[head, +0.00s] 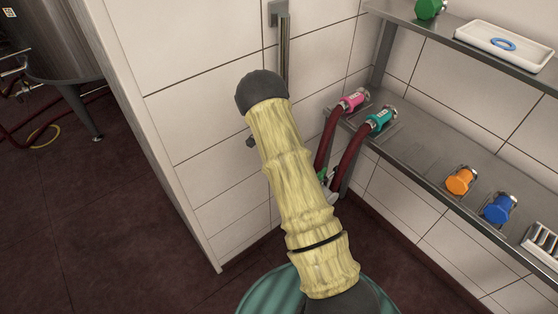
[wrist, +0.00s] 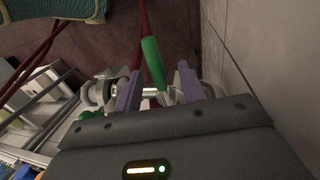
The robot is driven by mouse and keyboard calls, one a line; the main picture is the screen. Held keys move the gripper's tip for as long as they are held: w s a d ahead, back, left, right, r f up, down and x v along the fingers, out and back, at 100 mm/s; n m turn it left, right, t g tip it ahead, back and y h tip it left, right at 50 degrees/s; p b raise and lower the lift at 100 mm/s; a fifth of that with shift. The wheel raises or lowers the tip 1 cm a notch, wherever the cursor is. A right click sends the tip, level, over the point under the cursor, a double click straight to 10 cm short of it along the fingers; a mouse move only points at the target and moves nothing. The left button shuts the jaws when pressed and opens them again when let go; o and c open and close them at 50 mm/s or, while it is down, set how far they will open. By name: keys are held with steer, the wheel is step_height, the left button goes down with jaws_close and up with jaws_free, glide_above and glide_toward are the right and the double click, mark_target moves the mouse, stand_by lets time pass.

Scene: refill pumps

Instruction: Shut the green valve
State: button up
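The green valve handle (wrist: 153,62) is a green lever in the wrist view, pointing up and slightly left from a metal valve body (wrist: 165,97). My gripper (wrist: 160,73) has its two purple-grey fingers apart, one on each side of the lever's lower end in the picture. A gap shows on both sides of the lever, and I see no finger contact. How deep the lever sits between the fingers is hard to tell. In the head view a small green piece (head: 322,173) shows beside my arm, near the red hoses. My arm hides the gripper there.
Two red hoses (head: 347,152) hang from pink (head: 354,99) and teal (head: 381,119) couplings on the lower shelf (head: 430,172). Orange (head: 460,181) and blue (head: 499,208) couplings also sit there. A tiled wall (wrist: 245,50) rises close to the gripper's right in the wrist view.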

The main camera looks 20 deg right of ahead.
steer(key=shift+d, duration=0.1)
step_height(320, 180, up, 7)
steer(key=w, duration=0.1)
steer(key=shift+w+a+r+b, duration=0.15)
steer(key=shift+a+r+b, duration=0.1)
steer(key=shift+b, duration=0.1)
stand_by(0.5)
steer(key=s+a+r+n+t+p, duration=0.1)
steer(key=s+a+r+n+p, duration=0.1)
steer(key=s+r, duration=0.4)
steer(key=s+a+r+n+t+p, duration=0.2)
steer(key=s+a+r+n, duration=0.2)
steer(key=s, duration=0.7)
steer(key=s+a+r+n+t+p, duration=0.1)
steer(key=s+a+r+n+p, duration=0.1)
steer(key=s+r+n, duration=0.6)
steer(key=shift+s+a+r+t+y, duration=0.3)
steer(key=shift+s+a+r+t, duration=0.1)
steer(key=shift+a+r, duration=0.3)
steer(key=shift+f, duration=0.1)
